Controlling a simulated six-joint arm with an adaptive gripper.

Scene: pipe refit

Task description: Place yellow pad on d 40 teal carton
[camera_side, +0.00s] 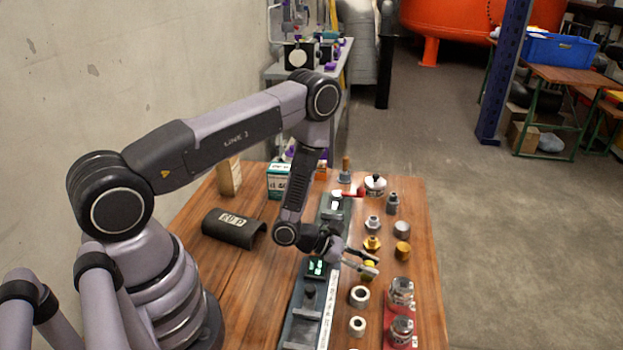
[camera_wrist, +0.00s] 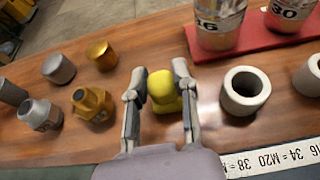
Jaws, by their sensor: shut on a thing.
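The yellow pad (camera_wrist: 163,90) is a small rounded yellow piece between the two fingers of my gripper (camera_wrist: 160,75) in the wrist view. My gripper is shut on it, at or just above the wooden table; I cannot tell whether the pad touches the wood. In the side view my gripper (camera_side: 366,262) partly hides the pad (camera_side: 368,270). The teal carton (camera_side: 278,184), teal and white with dark print, stands upright on the table's far left part, behind my forearm and away from my gripper. Its print is too small to read surely.
Brass and steel fittings (camera_wrist: 92,103) and a grey ring (camera_wrist: 244,90) stand close on either side of my gripper. Jars (camera_side: 402,292) stand on a red mat (camera_side: 415,341). A dark half-pipe (camera_side: 233,229), a brown carton (camera_side: 229,178) and a long rail (camera_side: 303,318) also occupy the table.

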